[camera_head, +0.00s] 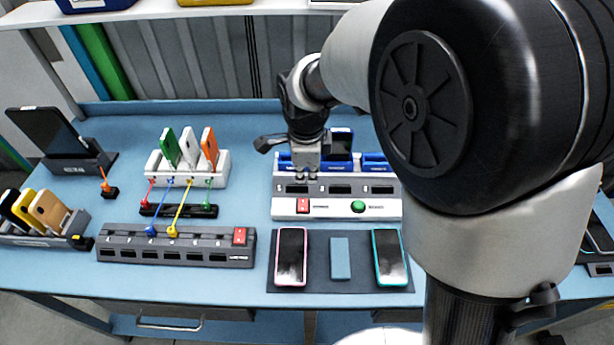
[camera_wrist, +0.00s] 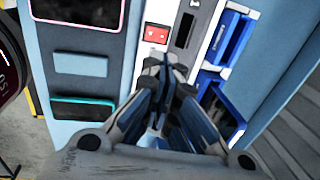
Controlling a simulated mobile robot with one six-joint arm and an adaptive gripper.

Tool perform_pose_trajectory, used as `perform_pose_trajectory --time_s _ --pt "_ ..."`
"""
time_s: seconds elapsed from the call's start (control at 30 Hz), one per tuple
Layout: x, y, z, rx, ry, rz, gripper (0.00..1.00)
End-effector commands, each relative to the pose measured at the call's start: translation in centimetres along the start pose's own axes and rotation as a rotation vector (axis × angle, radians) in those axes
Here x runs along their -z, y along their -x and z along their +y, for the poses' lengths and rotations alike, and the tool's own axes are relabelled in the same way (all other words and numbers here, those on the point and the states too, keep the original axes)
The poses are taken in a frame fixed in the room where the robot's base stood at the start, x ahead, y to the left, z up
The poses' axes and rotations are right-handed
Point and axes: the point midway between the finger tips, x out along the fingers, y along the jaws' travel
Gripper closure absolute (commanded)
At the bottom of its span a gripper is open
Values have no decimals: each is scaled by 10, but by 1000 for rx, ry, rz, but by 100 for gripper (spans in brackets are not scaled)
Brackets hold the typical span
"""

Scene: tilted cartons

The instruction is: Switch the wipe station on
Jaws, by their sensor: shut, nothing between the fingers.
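The wipe station appears to be the grey and white unit (camera_head: 385,208) at the middle of the bench, though its lettering is too small to read. Its front strip carries a red rocker switch (camera_head: 303,205) on the left and a round green button (camera_head: 358,206) to the right. Blue bays (camera_head: 372,161) stand at its back, one holding a dark phone. My gripper (camera_head: 306,177) is shut and empty, just above and behind the red switch. In the wrist view the shut fingertips (camera_wrist: 165,66) point beside the red switch (camera_wrist: 157,34). I cannot tell contact or the switch's position.
A dark mat (camera_head: 314,282) before the station holds two phones and a blue cloth-like pad. A grey strip (camera_head: 178,257) with another red switch (camera_head: 239,236) lies to the left. Behind it, a white rack (camera_head: 157,168) holds phones with coloured cables nearby.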

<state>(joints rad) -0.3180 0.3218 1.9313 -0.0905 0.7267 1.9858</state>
Motion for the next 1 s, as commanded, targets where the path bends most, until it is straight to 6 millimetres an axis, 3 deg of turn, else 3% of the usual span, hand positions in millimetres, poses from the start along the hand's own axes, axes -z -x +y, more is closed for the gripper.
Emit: perform_pose_trajectory --time_s 0.3,0.5,0.7,1.0 --pt "0 -73 1 -3 0 1 100" --pt "0 -105 1 -2 0 1 100" --pt "0 -118 0 -1 0 0 100" --pt "0 -118 0 0 0 0 100"
